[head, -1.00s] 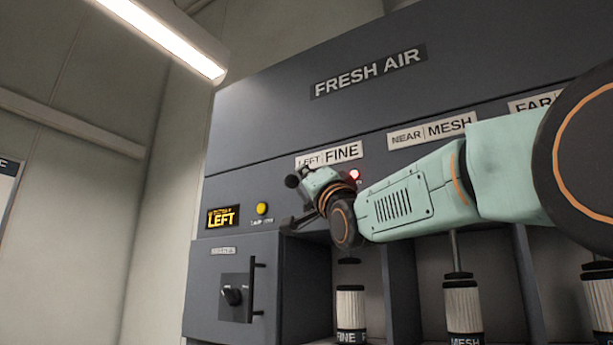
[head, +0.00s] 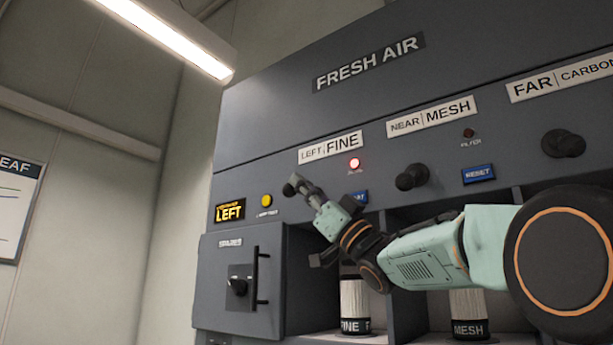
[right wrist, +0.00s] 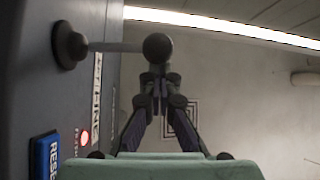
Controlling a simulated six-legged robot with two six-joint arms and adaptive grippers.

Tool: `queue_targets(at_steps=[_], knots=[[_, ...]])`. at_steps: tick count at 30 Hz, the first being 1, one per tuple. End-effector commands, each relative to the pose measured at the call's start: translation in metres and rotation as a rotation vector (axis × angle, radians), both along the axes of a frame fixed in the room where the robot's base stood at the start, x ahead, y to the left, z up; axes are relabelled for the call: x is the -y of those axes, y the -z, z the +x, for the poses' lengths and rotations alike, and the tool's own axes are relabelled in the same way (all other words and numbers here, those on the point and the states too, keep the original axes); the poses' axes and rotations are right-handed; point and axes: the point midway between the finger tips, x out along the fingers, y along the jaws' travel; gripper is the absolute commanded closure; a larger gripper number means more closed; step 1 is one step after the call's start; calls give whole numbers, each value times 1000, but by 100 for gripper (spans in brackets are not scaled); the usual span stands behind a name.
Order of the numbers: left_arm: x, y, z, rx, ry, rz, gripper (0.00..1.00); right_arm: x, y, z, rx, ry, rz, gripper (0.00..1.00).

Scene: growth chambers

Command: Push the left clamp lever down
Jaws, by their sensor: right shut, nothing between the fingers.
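The left clamp lever sits under the LEFT FINE sign (head: 330,147). In the right wrist view its round hub (right wrist: 70,45) is on the panel, and a rod runs straight out to a dark ball knob (right wrist: 157,47). In the head view the dark knob (head: 289,188) shows at the tip of my right gripper (head: 309,193); the hub is hard to make out there. In the right wrist view my right gripper (right wrist: 158,82) is shut and empty, its fingertips close to the knob. I cannot tell whether they touch. My left gripper is not in view.
A red lamp (head: 354,163) glows beside the lever. The near lever (head: 412,177) and far lever (head: 563,143) stick out to the right. A spares door with a handle (head: 263,275) is below left. Filters stand in the bays, the FINE one (head: 354,297) below my arm.

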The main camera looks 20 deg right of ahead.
Motion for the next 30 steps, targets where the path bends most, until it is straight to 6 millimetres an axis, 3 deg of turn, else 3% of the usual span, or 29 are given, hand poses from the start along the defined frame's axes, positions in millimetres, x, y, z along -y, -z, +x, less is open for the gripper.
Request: queue_targets(at_steps=[12,30], knots=[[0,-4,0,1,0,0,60,6,20,4,77,1,-105,100],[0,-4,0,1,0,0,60,9,25,4,77,1,-102,100]])
